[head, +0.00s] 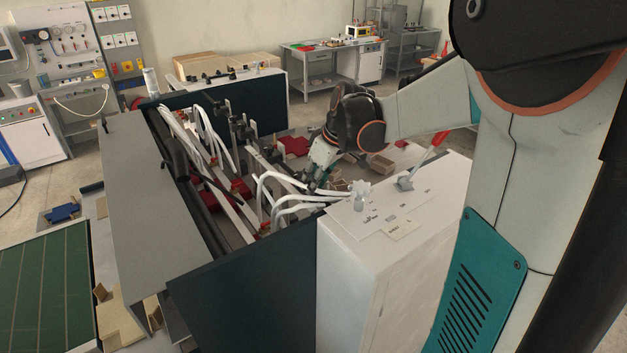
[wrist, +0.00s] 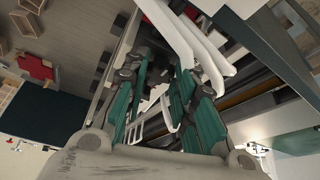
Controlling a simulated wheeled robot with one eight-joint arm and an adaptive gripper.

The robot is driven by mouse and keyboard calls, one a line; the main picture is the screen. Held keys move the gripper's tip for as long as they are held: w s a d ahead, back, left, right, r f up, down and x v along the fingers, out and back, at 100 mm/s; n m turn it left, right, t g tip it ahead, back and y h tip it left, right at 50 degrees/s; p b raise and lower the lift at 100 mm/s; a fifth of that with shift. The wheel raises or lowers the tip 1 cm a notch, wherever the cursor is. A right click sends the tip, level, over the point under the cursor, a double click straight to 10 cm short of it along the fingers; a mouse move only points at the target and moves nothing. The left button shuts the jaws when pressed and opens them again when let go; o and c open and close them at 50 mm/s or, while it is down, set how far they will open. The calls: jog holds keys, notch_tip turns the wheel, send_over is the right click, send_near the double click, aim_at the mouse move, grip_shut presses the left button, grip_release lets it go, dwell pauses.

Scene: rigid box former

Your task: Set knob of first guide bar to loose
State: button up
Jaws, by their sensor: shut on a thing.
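My gripper (head: 313,181) reaches down into the right side of the box former, beside the white curved guide bars (head: 285,188). In the wrist view its green fingers (wrist: 158,78) are closed around a small dark knob (wrist: 153,62). The knob is mostly hidden between the fingertips, so its setting cannot be read. White guide bars (wrist: 183,38) pass close beside the fingers in the wrist view. More white guide bars (head: 208,130) stand further left in the machine. I cannot tell from the markings which bar is the first.
A white cabinet (head: 345,260) with a pale star-shaped knob (head: 360,193) and a red-handled lever (head: 437,142) stands right in front of my arm. Dark side panels (head: 240,290) border the machine. Red blocks (head: 293,145) lie behind the bars.

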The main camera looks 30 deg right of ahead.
jog(key=o, duration=0.8)
